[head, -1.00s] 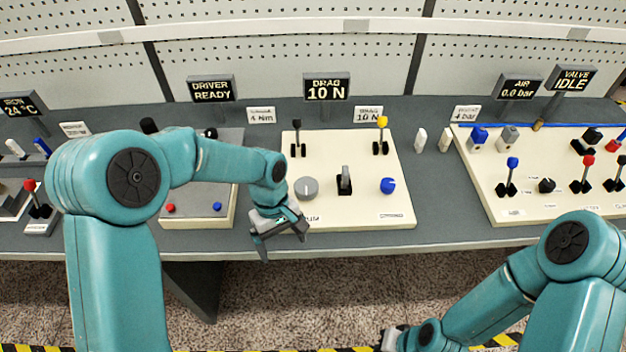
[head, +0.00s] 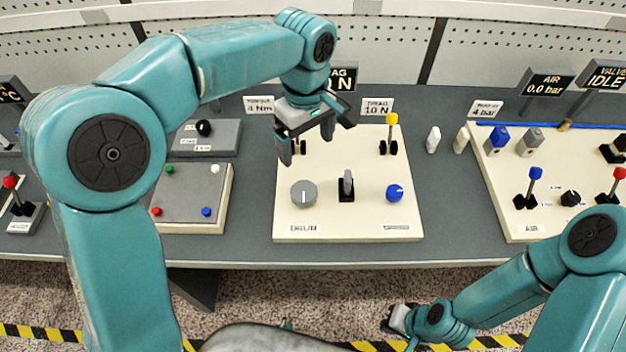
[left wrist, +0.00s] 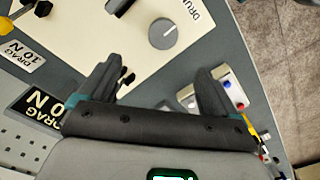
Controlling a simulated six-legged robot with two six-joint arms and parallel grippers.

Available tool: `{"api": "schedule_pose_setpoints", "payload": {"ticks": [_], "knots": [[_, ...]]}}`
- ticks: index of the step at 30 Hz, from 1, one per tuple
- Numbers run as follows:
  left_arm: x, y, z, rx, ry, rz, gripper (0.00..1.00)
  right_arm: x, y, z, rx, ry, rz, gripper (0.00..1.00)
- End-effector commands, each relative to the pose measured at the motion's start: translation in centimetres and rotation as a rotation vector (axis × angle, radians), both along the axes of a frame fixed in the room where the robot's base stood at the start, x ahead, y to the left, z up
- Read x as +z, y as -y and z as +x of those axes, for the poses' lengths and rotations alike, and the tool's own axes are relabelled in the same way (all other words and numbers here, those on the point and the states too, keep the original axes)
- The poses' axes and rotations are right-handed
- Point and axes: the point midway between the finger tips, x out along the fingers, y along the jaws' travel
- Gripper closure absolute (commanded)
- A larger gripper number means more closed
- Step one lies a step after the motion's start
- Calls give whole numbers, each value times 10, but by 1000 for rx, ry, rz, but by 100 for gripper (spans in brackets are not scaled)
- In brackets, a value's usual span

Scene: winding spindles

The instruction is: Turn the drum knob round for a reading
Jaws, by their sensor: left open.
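The drum knob (head: 303,193) is a round grey dial with a light pointer line, at the front left of the cream panel (head: 340,222), above the printed word DRUM. It also shows in the left wrist view (left wrist: 163,33), beyond the fingertips. My left gripper (head: 306,143) is open and empty, above the back left of the panel, behind the knob and apart from it. Its fingers show in the left wrist view (left wrist: 155,85). My right gripper (head: 396,322) is low in front of the bench; its jaws are too small to read.
A black lever (head: 346,187), a blue knob (head: 394,193) and a yellow-topped lever (head: 390,135) share the panel. A black-knobbed lever is partly behind my left gripper. The drag display (head: 347,78) is partly covered by my left arm. The bench's front strip is clear.

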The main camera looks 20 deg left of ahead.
Motion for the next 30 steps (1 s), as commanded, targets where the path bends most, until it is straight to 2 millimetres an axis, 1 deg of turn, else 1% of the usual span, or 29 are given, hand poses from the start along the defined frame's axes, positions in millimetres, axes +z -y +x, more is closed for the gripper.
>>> {"api": "schedule_pose_setpoints", "payload": {"ticks": [2, 5, 8, 15, 21, 25, 30], "knots": [[0, -1, -2, 4, 0, 2, 8, 0, 0, 0, 0, -1, 0, 100], [-11, -1, -5, 5, -2, 3, 8, 1, 0, 0, 0, -1, 0, 100], [-30, -1, -8, 5, -4, 3, 8, 1, 0, 0, 0, -1, 0, 100], [-88, 0, -10, 3, -5, 3, 8, 7, 0, 0, 0, -1, 0, 100], [-131, 1, -9, 3, -4, 1, 8, 12, 0, 0, 0, -1, 0, 100], [-149, 1, -7, 1, -2, 2, 8, 15, 0, 0, 0, -1, 0, 100], [-160, 1, -6, 2, -1, 1, 8, 15, 0, 0, 0, 0, 0, 100]]}}
